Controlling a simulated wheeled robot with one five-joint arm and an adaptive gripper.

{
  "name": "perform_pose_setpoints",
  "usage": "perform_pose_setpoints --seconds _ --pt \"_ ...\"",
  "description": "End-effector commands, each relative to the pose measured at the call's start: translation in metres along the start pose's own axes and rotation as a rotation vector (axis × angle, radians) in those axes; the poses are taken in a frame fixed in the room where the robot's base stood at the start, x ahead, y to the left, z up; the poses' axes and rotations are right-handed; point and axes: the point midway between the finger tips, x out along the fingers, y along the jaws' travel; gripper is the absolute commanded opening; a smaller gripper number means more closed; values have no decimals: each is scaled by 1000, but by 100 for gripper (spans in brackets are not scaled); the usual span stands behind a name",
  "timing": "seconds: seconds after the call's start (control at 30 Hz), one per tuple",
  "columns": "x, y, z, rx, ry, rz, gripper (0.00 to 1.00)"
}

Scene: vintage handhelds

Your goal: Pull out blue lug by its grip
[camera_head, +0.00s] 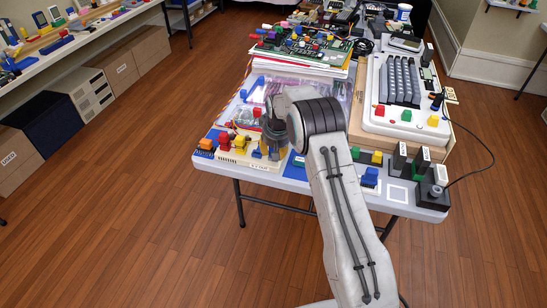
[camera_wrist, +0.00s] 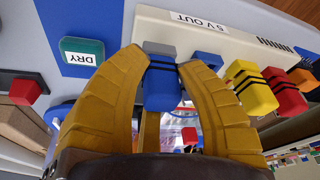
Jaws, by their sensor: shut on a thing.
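The blue lug (camera_wrist: 160,90) has black bands and a grey end and shows in the middle of the wrist view. My gripper (camera_wrist: 163,63) has its yellow fingers closed on both sides of it. The lug's grey end lies against the edge of the cream box (camera_wrist: 190,35) marked "5 V OUT"; I cannot tell whether it is seated or free. A blue bracket (camera_wrist: 208,59), a yellow lug (camera_wrist: 252,88) and a red lug (camera_wrist: 284,90) are along the same box. In the head view, my gripper (camera_head: 270,152) is low over the table's front left, partly hidden by my arm.
A green block marked "DRY" (camera_wrist: 82,51) stands on a blue mat (camera_wrist: 72,20) beside the box. A large white keyboard unit (camera_head: 372,112) and several coloured blocks fill the right of the table. Circuit boards (camera_head: 300,48) are stacked behind.

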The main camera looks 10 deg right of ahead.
Motion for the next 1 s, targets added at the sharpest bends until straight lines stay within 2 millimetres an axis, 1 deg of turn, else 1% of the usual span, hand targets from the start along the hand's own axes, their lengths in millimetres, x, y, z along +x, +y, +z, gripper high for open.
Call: perform_pose_setpoints --seconds 0.03,0.23,0.27,1.0 --pt "0 1 0 1 1 0 18" --pt "0 1 0 1 1 0 1" --pt "0 1 0 2 1 0 0" --pt "-7 2 -3 2 2 1 0"
